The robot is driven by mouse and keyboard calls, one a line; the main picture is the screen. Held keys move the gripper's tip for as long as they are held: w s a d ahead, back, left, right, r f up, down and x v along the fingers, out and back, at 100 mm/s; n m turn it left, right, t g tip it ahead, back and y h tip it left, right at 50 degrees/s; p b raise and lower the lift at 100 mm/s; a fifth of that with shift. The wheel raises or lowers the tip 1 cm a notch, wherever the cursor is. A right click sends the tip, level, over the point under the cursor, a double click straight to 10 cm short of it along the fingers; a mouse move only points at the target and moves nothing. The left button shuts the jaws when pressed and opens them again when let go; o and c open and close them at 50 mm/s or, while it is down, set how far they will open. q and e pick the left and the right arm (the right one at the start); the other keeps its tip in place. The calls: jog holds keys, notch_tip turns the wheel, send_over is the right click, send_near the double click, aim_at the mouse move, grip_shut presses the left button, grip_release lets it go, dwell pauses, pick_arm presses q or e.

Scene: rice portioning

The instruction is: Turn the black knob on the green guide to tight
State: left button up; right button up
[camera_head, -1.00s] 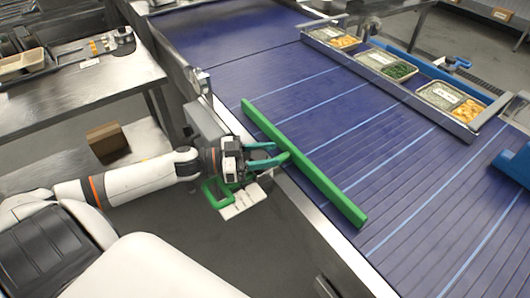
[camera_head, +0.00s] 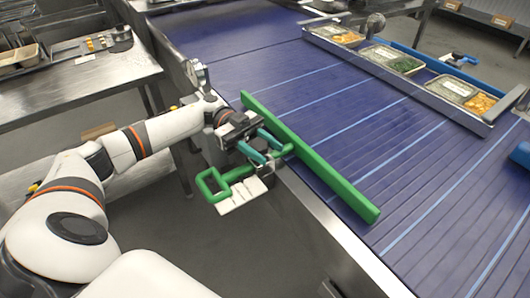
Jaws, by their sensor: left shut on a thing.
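The green guide (camera_head: 320,165) is a long bar lying slantwise over the left part of the blue belt. A green loop (camera_head: 212,183) and a pale plate (camera_head: 243,196) sit at the belt's near-left edge, beside the bar's middle. My left gripper (camera_head: 271,150) is over this spot, its teal fingers pointing right and down. It is shut on a small dark part that looks like the black knob, mostly hidden by the fingers. I cannot read the knob's turn. My right gripper is not in view.
The blue belt (camera_head: 410,170) is clear right of the guide. A metal rack (camera_head: 425,87) with food trays runs along its far side. A metal rail (camera_head: 335,235) borders the near edge. A steel table (camera_head: 90,75) stands at the upper left.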

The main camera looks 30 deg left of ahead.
pick_arm(q)
jog(key=shift+s+f+m+g+y+b, duration=0.15)
jog(key=shift+m+g+y+b, duration=0.25)
jog(key=shift+m+g, duration=0.65)
jog(key=shift+s+r+m+g+y+b, duration=0.1)
jog(key=shift+m+g+y+b, duration=0.3)
jog(key=shift+g, duration=1.05)
jog(key=shift+m+g, duration=0.3)
jog(key=shift+m, duration=0.05)
jog(key=o, duration=1)
